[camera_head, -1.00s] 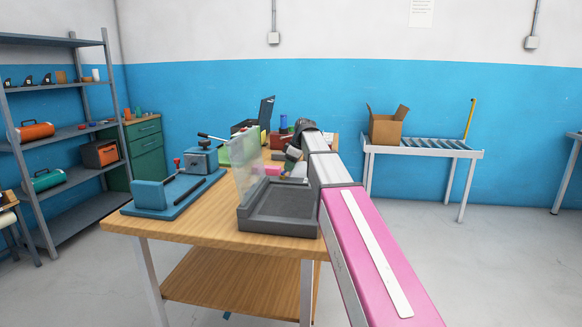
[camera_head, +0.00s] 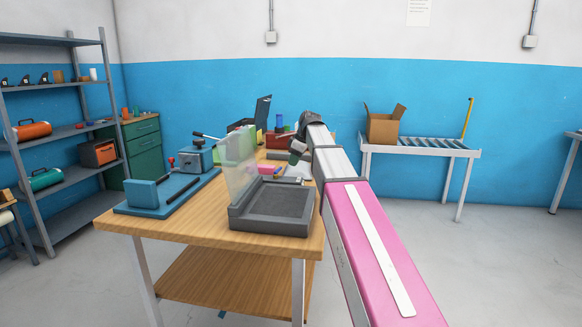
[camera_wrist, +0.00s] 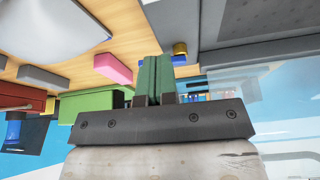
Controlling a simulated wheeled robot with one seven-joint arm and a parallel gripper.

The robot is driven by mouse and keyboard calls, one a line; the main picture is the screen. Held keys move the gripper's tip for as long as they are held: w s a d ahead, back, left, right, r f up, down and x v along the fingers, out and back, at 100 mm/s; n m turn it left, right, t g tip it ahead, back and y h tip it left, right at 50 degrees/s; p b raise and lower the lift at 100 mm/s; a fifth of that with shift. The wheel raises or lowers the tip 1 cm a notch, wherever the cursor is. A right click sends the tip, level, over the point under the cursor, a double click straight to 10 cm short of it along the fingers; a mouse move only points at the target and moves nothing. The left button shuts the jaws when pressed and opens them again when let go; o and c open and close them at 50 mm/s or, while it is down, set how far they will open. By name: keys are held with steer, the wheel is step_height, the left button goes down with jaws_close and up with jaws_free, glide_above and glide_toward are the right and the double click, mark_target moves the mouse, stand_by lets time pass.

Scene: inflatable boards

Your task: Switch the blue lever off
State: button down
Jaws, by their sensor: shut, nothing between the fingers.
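My gripper (camera_wrist: 157,75) shows its green fingers pressed together, with nothing between them, in the wrist view. In the head view it is mostly hidden at the end of my arm, over the far right part of the wooden table (camera_head: 160,243). A small blue upright part (camera_head: 279,121) shows by a dark red box (camera_head: 277,140) behind the arm's end; I cannot tell whether it is the blue lever. In the wrist view, which is upside down, a blue part (camera_wrist: 13,130) shows by the red box (camera_wrist: 20,96), left of my fingers and apart from them.
A grey tray (camera_head: 270,229) with a clear panel (camera_head: 239,170) stands at the table's front. A teal fixture (camera_head: 148,194) is to its left. Pink (camera_wrist: 113,68) and green (camera_wrist: 90,104) blocks lie near my gripper. A cardboard box (camera_head: 382,128) stands on a roller stand (camera_head: 420,151).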

steer(key=v, duration=0.7)
steer(key=shift+s, duration=0.15)
